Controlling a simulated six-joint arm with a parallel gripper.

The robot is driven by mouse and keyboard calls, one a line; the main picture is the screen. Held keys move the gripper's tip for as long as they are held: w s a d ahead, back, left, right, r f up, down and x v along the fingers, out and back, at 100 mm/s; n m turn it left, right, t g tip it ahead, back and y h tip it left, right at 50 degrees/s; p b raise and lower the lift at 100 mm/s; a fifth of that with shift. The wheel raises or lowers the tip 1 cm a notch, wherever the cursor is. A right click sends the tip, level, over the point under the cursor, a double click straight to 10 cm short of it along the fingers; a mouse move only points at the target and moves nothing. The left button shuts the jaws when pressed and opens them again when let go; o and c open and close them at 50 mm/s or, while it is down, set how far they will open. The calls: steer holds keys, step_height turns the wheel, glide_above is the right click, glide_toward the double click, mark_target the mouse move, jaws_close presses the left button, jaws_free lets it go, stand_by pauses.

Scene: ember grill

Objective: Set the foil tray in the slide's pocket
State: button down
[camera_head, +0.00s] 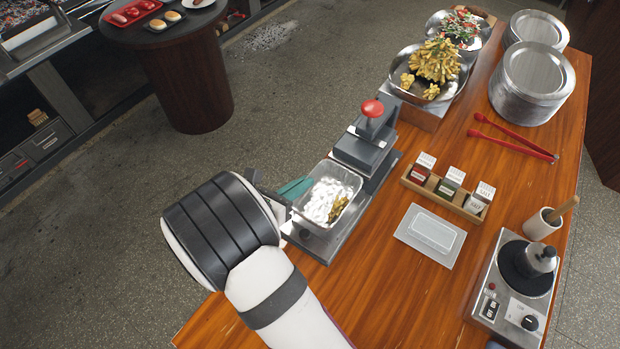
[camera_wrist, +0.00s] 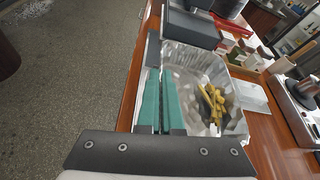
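The foil tray (camera_head: 345,178) is a shiny open container with some golden fries inside. It is over the near end of the grey metal slide (camera_head: 322,243), in front of the press with a red knob (camera_head: 371,122). The slide's pocket is hidden under the tray, and I cannot tell whether the tray rests in it or hangs just above. My gripper (camera_head: 296,187) reaches in from the left with teal fingers. In the wrist view the fingers (camera_wrist: 161,97) are close together on the left wall of the tray (camera_wrist: 200,62), one on either side.
A wooden spice rack (camera_head: 443,192) and a grey lid-like sheet (camera_head: 430,236) lie right of the slide. A hotplate-like device (camera_head: 515,285) is at the right. The counter's front is clear.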

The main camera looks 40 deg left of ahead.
mark_target(307, 191)
step_height(307, 191, down, 2)
steer(key=shift+f, duration=0.25)
steer(key=shift+x, duration=1.1)
steer(key=shift+f, duration=0.95)
steer(key=shift+s, duration=0.1)
steer(key=c, duration=1)
jaws_free()
